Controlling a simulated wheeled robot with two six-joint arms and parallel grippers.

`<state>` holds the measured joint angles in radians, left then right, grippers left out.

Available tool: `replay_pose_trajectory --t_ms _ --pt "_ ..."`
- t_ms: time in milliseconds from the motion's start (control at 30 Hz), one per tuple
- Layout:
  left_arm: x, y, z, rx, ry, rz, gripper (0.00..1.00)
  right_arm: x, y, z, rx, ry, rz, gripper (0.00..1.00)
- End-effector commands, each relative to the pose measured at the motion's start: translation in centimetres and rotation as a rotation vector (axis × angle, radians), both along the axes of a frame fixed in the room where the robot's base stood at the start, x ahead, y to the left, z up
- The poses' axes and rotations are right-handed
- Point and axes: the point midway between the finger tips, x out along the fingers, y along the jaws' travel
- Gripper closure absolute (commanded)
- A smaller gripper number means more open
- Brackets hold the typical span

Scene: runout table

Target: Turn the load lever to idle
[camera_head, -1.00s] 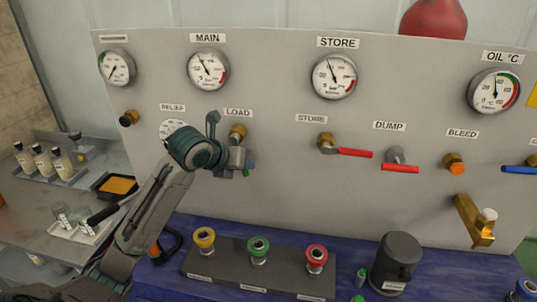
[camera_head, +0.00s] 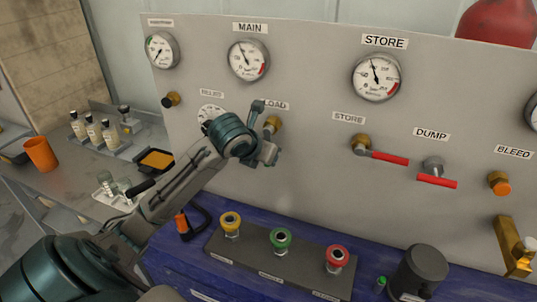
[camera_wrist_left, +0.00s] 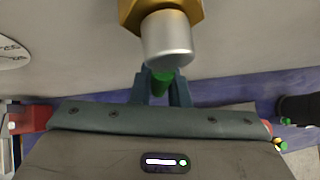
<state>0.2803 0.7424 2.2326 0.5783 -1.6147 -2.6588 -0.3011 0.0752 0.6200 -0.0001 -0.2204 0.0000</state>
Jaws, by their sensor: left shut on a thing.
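The load valve's brass body (camera_head: 272,124) sits on the grey panel under the LOAD label, partly behind my left arm. It also shows at the top of the wrist view (camera_wrist_left: 165,8), with a silver cap (camera_wrist_left: 168,38). The green load lever (camera_wrist_left: 161,83) shows between the fingers in the wrist view. My left gripper (camera_head: 270,162) is shut on the lever, just below the brass body. In the head view, the gripper and wrist hide the lever, so I cannot tell its exact angle there. My right gripper is not in view.
To the right on the panel are the red STORE lever (camera_head: 390,158) and red DUMP lever (camera_head: 437,181). A side bench at left holds bottles (camera_head: 93,130) and an orange cup (camera_head: 41,154).

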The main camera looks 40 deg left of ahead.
Motion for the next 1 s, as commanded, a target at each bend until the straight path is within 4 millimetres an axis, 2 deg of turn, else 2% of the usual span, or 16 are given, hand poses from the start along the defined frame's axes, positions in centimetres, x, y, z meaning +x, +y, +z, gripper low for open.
replay_pose_trajectory --t_ms 33,67,167,567,1000 --pt "0.0 0.0 -0.1 0.002 0.003 0.001 1.00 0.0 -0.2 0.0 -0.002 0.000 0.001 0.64" --pt "0.0 0.0 -0.1 0.002 0.003 0.001 0.83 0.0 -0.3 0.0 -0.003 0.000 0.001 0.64" --pt "0.0 0.0 -0.1 0.002 0.002 0.001 0.63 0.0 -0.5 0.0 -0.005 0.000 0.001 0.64" --pt "-0.4 0.1 0.4 0.003 -0.001 0.000 0.63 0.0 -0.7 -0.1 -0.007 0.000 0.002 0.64" --pt "-5.1 -0.3 5.1 0.008 -0.002 -0.001 0.63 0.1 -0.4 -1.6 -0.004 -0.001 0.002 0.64"
